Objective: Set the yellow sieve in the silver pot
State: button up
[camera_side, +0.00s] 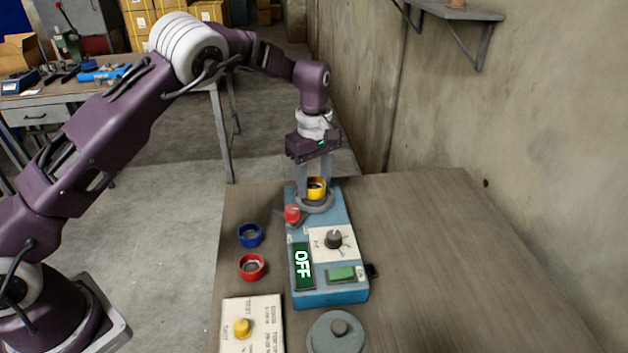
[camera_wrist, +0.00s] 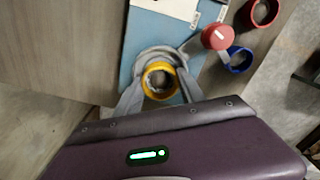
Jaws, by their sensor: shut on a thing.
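The yellow sieve (camera_side: 316,194) is a short open ring, roughly upright. My gripper (camera_side: 316,186) is shut on it, with a finger on each side. The silver pot (camera_side: 316,208) is a grey round holder at the far end of the blue machine. The sieve is at the pot, directly over or partly inside its rim; I cannot tell how deep it sits. In the wrist view the yellow ring (camera_wrist: 160,65) lies between my fingers, and the pot's grey rim (camera_wrist: 152,51) curves around its upper side. The fingers hide part of the rim.
The blue machine (camera_side: 334,297) has a dial, a green button and a display reading OFF. A red knob (camera_side: 292,214) stands beside the pot. Blue (camera_side: 250,236) and red (camera_side: 251,268) rings lie left. A grey lid (camera_side: 336,334) is in front. The table's right is clear.

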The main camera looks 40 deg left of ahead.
jog(key=shift+f, duration=0.15)
jog(key=shift+f, duration=0.3)
jog(key=shift+f, duration=0.3)
dwell(0.9)
jog(key=o, duration=1.5)
jog(key=shift+c, duration=0.3)
jog(key=shift+o, duration=0.3)
jog(key=shift+r, duration=3)
